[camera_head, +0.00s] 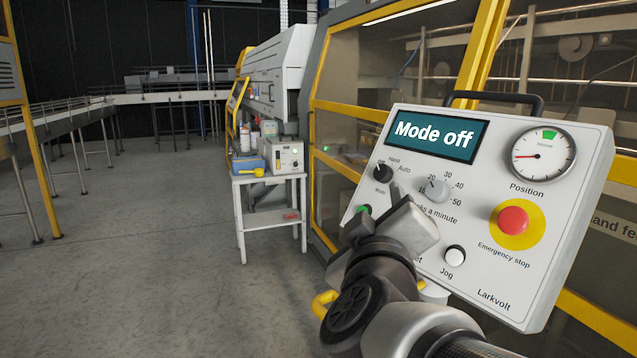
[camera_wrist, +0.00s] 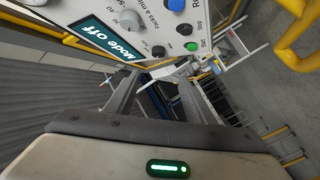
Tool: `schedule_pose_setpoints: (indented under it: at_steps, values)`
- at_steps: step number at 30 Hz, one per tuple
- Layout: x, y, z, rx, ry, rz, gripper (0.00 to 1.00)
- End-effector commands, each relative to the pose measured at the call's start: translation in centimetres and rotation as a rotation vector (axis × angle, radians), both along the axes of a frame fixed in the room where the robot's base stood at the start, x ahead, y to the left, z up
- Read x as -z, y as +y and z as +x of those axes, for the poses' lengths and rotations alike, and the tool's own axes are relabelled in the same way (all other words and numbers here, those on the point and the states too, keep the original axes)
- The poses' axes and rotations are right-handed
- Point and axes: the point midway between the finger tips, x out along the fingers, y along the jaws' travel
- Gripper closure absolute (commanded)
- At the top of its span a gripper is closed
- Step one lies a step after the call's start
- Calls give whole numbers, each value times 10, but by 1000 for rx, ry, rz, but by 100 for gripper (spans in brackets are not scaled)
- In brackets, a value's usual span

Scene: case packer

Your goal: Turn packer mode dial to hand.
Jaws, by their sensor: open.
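The mode dial (camera_head: 383,174) is a small black knob at the left of the tilted white control panel (camera_head: 482,262), with Hand and Auto marked above it. The panel's display (camera_head: 436,134) reads "Mode off". My gripper (camera_head: 382,205) is open and empty, just below and in front of the dial. In the wrist view the dial (camera_wrist: 158,51) lies just beyond the gap between the spread fingers of my gripper (camera_wrist: 160,74). I see no contact. The dial's exact pointer direction is too small to read.
A grey speed knob (camera_head: 434,189) sits right of the dial and a green button (camera_head: 364,209) below it. The white Jog button (camera_head: 455,255) and red emergency stop (camera_head: 513,220) are further right. A small table (camera_head: 270,177) stands behind; open floor lies left.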

Motion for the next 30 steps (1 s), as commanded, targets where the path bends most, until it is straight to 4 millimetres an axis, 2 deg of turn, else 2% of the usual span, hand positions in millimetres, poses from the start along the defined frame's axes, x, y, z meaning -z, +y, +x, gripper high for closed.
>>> schedule_pose_setpoints:
  at_steps: [5,17,19,30]
  values:
    - [-1,-6,4,24,-1,-23,51]
    - [-6,-16,55,22,4,-25,51]
    - [2,-20,69,22,-1,-20,51]
    - [2,-38,143,23,-2,-22,51]
